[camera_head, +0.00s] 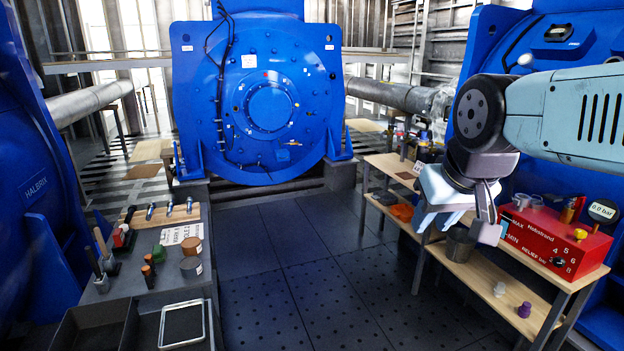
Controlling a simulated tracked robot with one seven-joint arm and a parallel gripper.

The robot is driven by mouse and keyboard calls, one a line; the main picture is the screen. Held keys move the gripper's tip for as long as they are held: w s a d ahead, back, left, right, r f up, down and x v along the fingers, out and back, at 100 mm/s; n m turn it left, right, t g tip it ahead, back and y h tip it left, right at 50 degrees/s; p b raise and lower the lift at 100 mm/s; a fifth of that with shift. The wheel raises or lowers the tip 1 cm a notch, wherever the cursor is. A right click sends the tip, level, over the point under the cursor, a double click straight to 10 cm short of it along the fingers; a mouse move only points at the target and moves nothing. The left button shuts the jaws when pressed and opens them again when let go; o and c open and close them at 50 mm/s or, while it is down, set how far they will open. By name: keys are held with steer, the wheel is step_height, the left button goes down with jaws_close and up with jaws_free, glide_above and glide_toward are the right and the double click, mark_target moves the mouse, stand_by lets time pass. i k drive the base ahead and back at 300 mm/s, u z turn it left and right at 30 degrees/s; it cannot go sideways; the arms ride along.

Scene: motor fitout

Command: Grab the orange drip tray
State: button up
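A flat orange thing, which looks like the orange drip tray (403,212), lies on the wooden bench on the right, near its left edge and beyond the arm. It is small in view, so its exact shape is hard to tell. My gripper (459,230) hangs from the arm above the right bench, to the right of the orange tray in the picture and apart from it. Its two fingers are spread with a gap between them, and nothing shows held in it.
A grey metal cup (460,246) shows below my gripper. A red control box (553,240) stands on the right bench (500,273). A tool-laden bench (135,268) is at left, with a white-rimmed tray (181,305). The floor (300,250) between the benches is clear.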

mark_target(404, 212)
steer(key=u, duration=0.05)
steer(key=i, duration=2.55)
steer(key=z, duration=1.85)
steer(key=i, duration=0.55)
steer(key=u, duration=0.15)
steer(key=k, duration=0.55)
steer(key=z, duration=0.1)
